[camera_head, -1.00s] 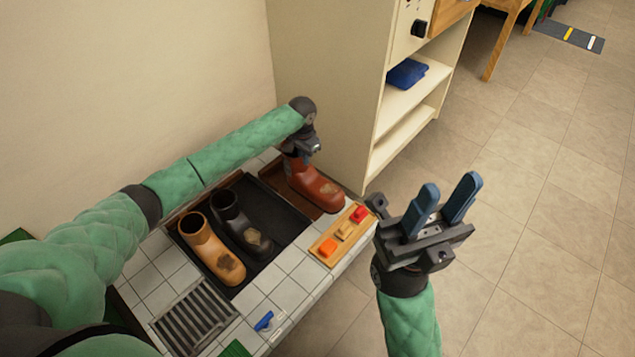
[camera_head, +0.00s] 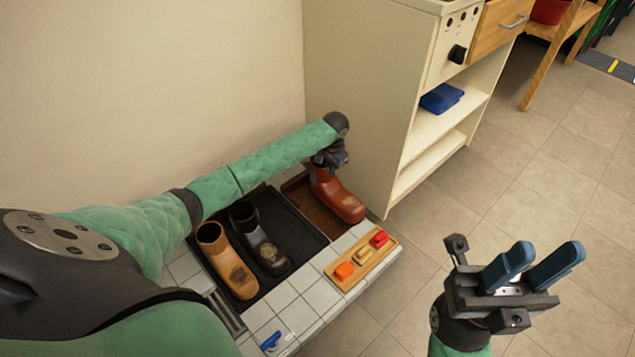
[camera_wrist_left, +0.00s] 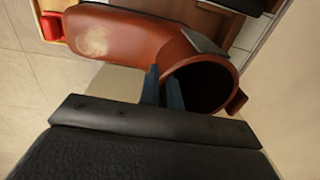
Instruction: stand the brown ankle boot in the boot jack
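The reddish-brown ankle boot (camera_head: 338,196) is upright at the far end of the tiled bench, over or on a brown tray-like recess (camera_head: 312,207). My left gripper (camera_head: 328,160) is at the top of its shaft. In the left wrist view, the fingers (camera_wrist_left: 162,88) are close together at the rim of the boot (camera_wrist_left: 125,38), seemingly with the shaft wall between them. Whether the sole touches the recess is unclear. I cannot pick out the boot jack for certain. My right gripper (camera_head: 532,265) is open and empty, over the floor at right.
A tan boot (camera_head: 225,262) and a black boot (camera_head: 258,240) stand in a black tray (camera_head: 298,224). A wooden board (camera_head: 350,270) with coloured blocks and a small blue item (camera_head: 271,341) lie nearer. A cream cabinet (camera_head: 360,80) stands close behind the brown boot.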

